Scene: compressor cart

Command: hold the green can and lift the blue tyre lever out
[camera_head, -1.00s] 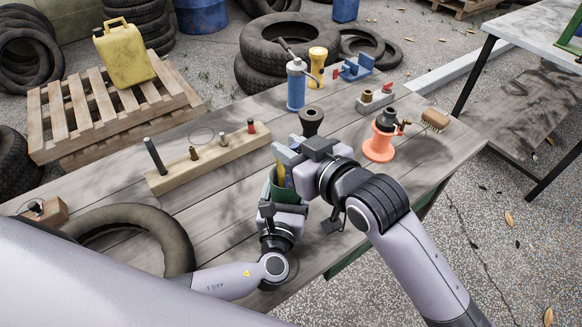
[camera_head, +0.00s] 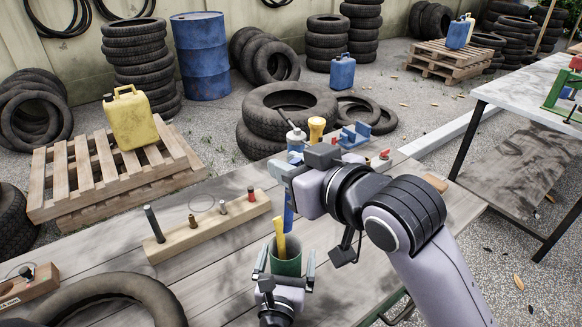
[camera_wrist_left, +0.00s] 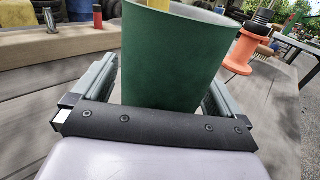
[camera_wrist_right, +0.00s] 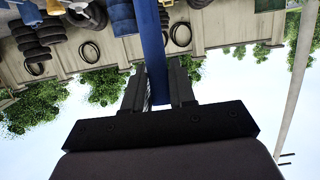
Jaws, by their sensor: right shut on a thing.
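The green can (camera_head: 286,266) stands on the wooden table, with a yellow lever (camera_head: 280,238) still in it. My left gripper (camera_head: 285,268) has its fingers on either side of the can, with small gaps showing; the can (camera_wrist_left: 175,60) fills the middle of the left wrist view. My right gripper (camera_head: 284,170) is shut on the blue tyre lever (camera_head: 288,212). The lever hangs upright and its lower end shows just above the can's rim. In the right wrist view the blue lever (camera_wrist_right: 153,45) runs between the fingers.
A wooden block with several pegs (camera_head: 205,232) lies left of the can. A tyre (camera_head: 110,295) lies at the front left. An orange spool (camera_wrist_left: 243,50) stands beyond the can. My right arm hides part of the table's right side.

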